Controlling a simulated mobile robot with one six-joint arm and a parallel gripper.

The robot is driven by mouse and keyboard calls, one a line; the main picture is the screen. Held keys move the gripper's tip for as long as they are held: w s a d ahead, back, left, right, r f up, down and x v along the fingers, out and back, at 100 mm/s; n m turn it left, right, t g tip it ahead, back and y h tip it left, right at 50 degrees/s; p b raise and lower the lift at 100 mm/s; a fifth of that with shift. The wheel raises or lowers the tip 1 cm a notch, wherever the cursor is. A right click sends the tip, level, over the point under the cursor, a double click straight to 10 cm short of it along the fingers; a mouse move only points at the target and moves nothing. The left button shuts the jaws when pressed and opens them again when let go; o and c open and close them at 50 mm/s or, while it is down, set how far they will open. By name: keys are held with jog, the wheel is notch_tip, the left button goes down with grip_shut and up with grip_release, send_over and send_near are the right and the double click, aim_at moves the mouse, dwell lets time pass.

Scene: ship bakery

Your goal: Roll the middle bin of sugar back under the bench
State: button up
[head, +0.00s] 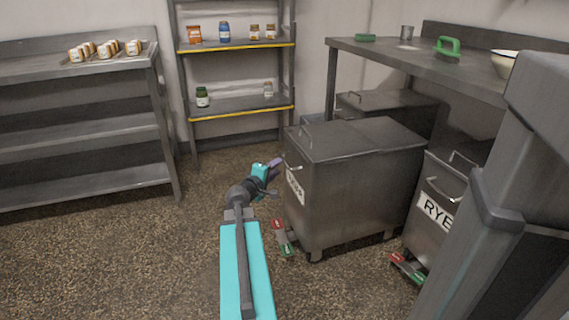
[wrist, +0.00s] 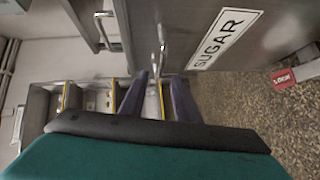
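The sugar bin (head: 355,190) is a grey metal box with a lid, standing out in front of the bench (head: 430,68). Its SUGAR label (wrist: 224,38) shows in the wrist view and is partly turned away in the head view. A bar handle (wrist: 161,45) sits on its front face. My gripper (head: 277,167) is at that front face, close to the handle. Its two purple fingers are apart in the wrist view (wrist: 157,88), with the handle just beyond and between their tips; I cannot tell if they touch it. A red and green pedal (head: 282,237) sits low at the bin's front.
The rye bin (head: 430,215) stands under the bench at right, with its own pedal (head: 406,268). Another bin (head: 390,103) is behind the sugar bin. A shelf rack (head: 235,105) with jars and a bread table (head: 80,130) stand behind. The floor at left is clear.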

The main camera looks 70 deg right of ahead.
aim_at(285, 161)
jog(key=shift+s+d+f+b, duration=0.1)
jog(key=shift+d+f+b, duration=0.2)
jog(key=shift+d, duration=1.1)
jog(key=shift+s+d+f+b, duration=0.15)
jog(key=shift+d+b, duration=0.25)
jog(key=shift+d, duration=0.95)
jog(key=shift+s+d+f+b, duration=0.15)
jog(key=shift+d+b, duration=0.2)
jog(key=shift+d, duration=1.05)
